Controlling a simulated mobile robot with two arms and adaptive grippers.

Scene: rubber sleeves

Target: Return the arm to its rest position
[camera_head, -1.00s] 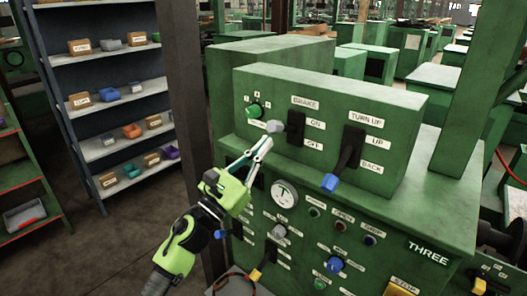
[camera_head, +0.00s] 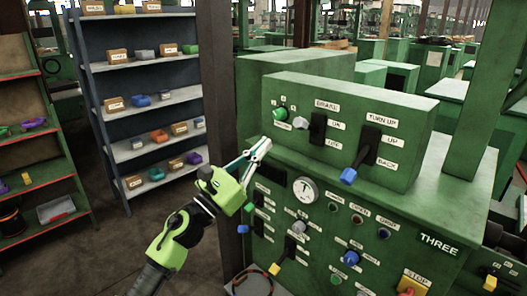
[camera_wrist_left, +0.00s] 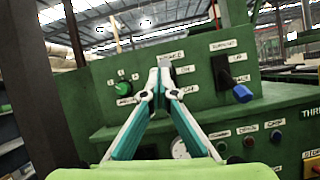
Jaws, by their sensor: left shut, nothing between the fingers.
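My left gripper (camera_head: 262,146) is shut and empty, in front of the lower left of the green control box. It also shows in the left wrist view (camera_wrist_left: 160,82), its two fingers meeting at the tips. The brake lever (camera_head: 303,122) with a grey knob and the turn-up lever (camera_head: 349,175) with a blue knob stand on the upper panel. A green rotary knob (camera_head: 281,114) is left of the brake lever. In the left wrist view the fingertips overlap the brake lever's place and partly hide it. My right gripper is not in view.
The green console (camera_head: 400,215) carries a round gauge (camera_head: 305,190), several buttons and smaller levers close to my left arm. A dark post (camera_head: 217,75) stands behind the gripper. A shelf unit (camera_head: 142,98) with small bins is at the left. Floor is free between shelf and console.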

